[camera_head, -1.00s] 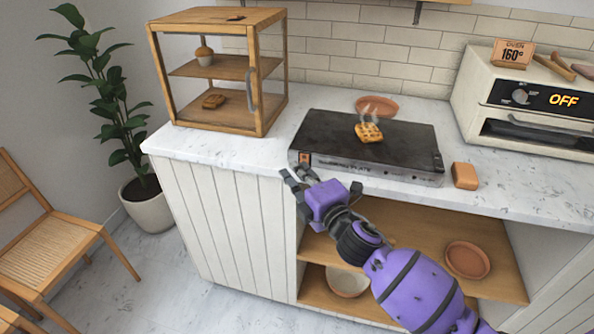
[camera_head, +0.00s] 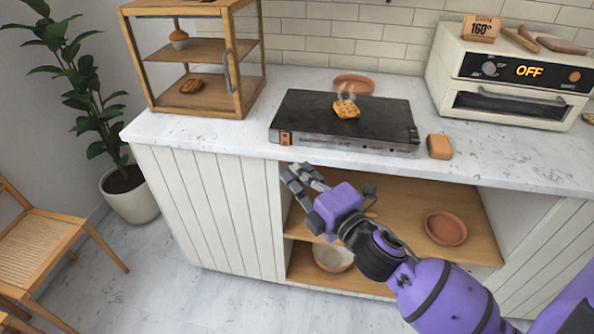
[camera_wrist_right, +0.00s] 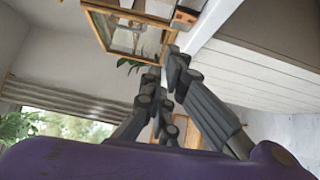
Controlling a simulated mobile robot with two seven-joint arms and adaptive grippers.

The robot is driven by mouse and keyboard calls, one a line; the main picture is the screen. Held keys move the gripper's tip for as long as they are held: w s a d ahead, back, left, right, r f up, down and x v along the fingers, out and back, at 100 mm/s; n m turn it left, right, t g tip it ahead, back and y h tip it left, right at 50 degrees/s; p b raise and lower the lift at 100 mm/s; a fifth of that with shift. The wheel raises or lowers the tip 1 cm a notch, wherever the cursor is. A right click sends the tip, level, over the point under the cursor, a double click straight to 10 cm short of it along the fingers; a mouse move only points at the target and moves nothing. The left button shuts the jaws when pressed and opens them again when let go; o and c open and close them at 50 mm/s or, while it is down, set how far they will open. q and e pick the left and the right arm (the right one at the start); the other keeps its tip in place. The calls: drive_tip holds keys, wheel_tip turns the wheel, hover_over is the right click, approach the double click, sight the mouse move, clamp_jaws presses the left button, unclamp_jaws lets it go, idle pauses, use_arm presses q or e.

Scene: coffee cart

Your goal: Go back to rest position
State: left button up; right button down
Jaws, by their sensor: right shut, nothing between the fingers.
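My right gripper (camera_head: 296,174) is shut and empty in the head view. It is in front of the counter's front edge, below the warming plate (camera_head: 350,118), and touches nothing that I can see. Its purple arm comes in from the lower right. In the right wrist view the fingers (camera_wrist_right: 170,88) are close together with nothing between them. My left gripper is not in view.
A steaming waffle (camera_head: 346,108) lies on the warming plate. A wooden display case (camera_head: 240,75) with pastries stands at left, an oven (camera_head: 500,85) reading OFF at right. Open shelves (camera_head: 390,195) hold a terracotta dish (camera_head: 446,229) and a bowl (camera_head: 333,258). A chair (camera_head: 55,245) stands at left.

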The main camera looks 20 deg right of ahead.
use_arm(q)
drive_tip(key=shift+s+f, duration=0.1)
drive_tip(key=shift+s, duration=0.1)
